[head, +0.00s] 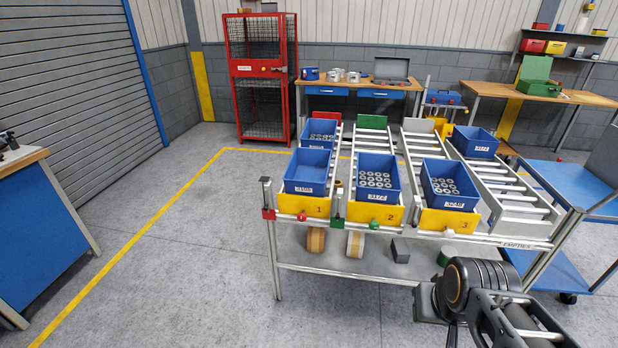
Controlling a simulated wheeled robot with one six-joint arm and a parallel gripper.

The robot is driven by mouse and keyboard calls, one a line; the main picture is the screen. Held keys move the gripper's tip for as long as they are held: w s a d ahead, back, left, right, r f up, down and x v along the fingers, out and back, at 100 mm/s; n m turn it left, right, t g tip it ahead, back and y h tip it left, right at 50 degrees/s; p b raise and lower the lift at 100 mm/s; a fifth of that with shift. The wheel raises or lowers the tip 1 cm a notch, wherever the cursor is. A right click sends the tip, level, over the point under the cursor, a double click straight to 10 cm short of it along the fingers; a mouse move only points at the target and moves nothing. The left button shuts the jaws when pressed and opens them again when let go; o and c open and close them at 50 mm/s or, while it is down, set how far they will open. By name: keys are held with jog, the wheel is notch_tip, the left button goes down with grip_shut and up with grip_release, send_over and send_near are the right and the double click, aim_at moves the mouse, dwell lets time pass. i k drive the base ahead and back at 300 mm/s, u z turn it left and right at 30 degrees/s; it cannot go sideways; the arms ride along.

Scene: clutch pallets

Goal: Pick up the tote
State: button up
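Several blue totes stand on a sloped roller rack. A tote that looks empty (307,172) is at the front of lane 1, against its yellow stop. A tote with ring-shaped parts (377,197) is at the front of lane 2, and another (450,203) at the front of lane 3. A further filled tote (320,143) sits behind the lane 1 tote. One more tote (474,152) lies on the right-hand roller lane. My gripper (520,322) is at the lower right, in front of the rack and apart from every tote. Its fingers are not clear.
The rack's lower shelf (335,262) holds rolls and small blocks. A blue cart (562,180) stands to the right. A blue bench (45,215) is at the left. A red cage (262,75) and a workbench (350,88) stand behind. The floor left of the rack is clear.

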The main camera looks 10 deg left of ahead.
aim_at(306, 173)
jog(key=u, duration=0.65)
jog(key=i, duration=0.8)
jog(key=u, duration=0.65)
jog(key=i, duration=1.45)
jog(key=z, duration=0.45)
